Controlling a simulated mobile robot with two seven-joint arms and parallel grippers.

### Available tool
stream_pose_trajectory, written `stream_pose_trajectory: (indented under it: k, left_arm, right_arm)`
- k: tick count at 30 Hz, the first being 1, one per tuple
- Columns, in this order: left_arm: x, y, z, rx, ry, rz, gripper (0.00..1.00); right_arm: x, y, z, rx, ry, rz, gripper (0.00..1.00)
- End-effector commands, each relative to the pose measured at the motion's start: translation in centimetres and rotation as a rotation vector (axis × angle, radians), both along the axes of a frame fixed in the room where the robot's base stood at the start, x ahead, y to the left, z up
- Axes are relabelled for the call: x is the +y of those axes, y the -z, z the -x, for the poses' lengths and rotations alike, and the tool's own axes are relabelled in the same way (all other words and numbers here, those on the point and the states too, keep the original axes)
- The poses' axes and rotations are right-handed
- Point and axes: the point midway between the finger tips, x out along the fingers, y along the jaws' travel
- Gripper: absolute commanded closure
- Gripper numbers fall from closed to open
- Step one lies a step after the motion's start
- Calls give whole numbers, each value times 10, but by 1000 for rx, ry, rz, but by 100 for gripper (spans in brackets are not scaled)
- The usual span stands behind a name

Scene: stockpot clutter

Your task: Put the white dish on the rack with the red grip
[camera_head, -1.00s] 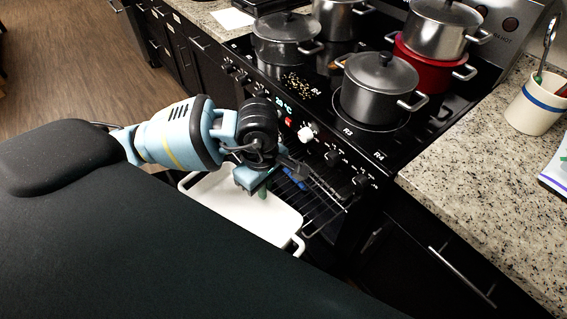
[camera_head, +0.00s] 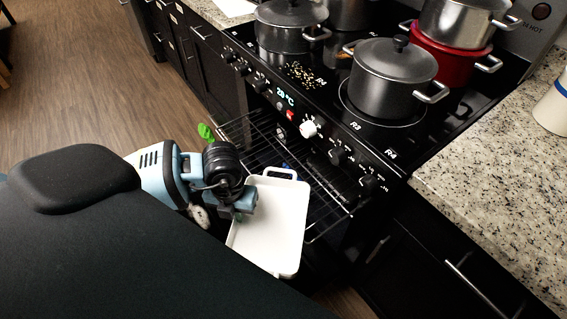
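The white dish (camera_head: 272,228), a rectangular tray with a loop handle at its far end, shows right of my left gripper (camera_head: 238,208). The gripper is at the dish's left rim; its fingertips are mostly hidden, so I cannot tell whether they grip the rim. A wire rack (camera_head: 262,143) sticks out from the oven front, and the dish overlaps part of it in view. A green grip (camera_head: 206,132) shows at its left end. A small blue piece shows by the dish's far handle. I see no red grip. My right gripper is not in view.
The stove (camera_head: 310,100) above carries a grey pot (camera_head: 388,75), another dark pot (camera_head: 290,28) and a red pot (camera_head: 450,60) with a steel pot on it. Knobs line the front panel. The granite counter (camera_head: 490,150) is at right; wood floor lies at left.

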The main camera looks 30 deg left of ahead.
Motion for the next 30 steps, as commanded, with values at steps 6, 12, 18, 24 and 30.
stream_pose_trajectory:
  k: [6,12,18,24,30]
  left_arm:
    - [20,32,7,4,-455,-3,100]
    - [36,52,12,4,-827,-3,100]
    - [48,63,15,0,-1086,-1,100]
    - [52,67,16,-1,-1189,1,100]
    - [51,67,14,-2,-1197,2,100]
  right_arm:
    - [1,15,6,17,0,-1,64]
    - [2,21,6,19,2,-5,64]
    - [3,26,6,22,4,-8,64]
    - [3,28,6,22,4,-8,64]
    - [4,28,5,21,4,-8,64]
